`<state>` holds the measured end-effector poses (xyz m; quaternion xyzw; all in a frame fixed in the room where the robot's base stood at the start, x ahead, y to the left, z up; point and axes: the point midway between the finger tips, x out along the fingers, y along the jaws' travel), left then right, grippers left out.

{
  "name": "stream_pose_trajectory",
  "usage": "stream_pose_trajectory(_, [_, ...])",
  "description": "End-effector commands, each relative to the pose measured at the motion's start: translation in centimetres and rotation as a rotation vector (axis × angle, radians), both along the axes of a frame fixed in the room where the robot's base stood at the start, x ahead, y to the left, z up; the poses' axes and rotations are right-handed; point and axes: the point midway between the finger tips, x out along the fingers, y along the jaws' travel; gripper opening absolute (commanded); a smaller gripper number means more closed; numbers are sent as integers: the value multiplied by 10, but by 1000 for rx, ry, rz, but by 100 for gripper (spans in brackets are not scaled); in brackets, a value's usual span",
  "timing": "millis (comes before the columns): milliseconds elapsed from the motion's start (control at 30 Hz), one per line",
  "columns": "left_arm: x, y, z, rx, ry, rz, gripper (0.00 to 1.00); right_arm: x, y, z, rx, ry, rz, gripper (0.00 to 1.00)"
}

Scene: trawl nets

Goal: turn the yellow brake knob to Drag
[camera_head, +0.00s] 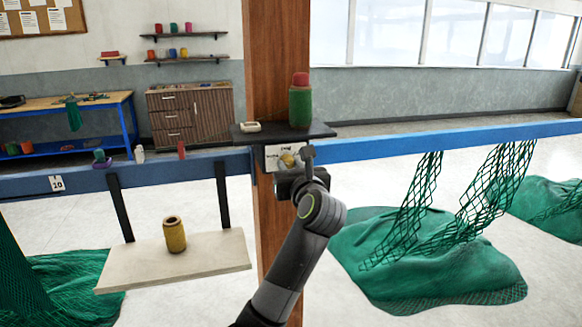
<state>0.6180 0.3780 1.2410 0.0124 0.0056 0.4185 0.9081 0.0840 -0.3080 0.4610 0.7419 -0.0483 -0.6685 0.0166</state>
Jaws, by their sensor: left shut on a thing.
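The yellow brake knob (288,159) sits on a small pale panel (271,154) on the wooden post, just under a dark shelf. Only part of the knob shows, and the marks on the panel are too small to read, so I cannot tell its setting. My left gripper (297,158) comes up from below, in front of the panel, and is shut on the knob. Its fingers and wrist hide the panel's right side. My right gripper is out of view.
The dark shelf (345,131) above the panel holds a green spool (300,105) and a small pale device (250,127). A blue rail (450,140) runs both ways, with green nets (430,265) hanging right. A yellow spool (174,234) stands on a pale board (215,252) left.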

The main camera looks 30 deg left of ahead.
Motion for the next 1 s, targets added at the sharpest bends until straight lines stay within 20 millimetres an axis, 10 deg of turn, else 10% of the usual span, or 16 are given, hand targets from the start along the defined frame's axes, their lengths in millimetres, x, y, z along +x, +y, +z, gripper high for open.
stream_pose_trajectory(1000, [-1, 1, 6, 524, 619, -1, 2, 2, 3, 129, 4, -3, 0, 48])
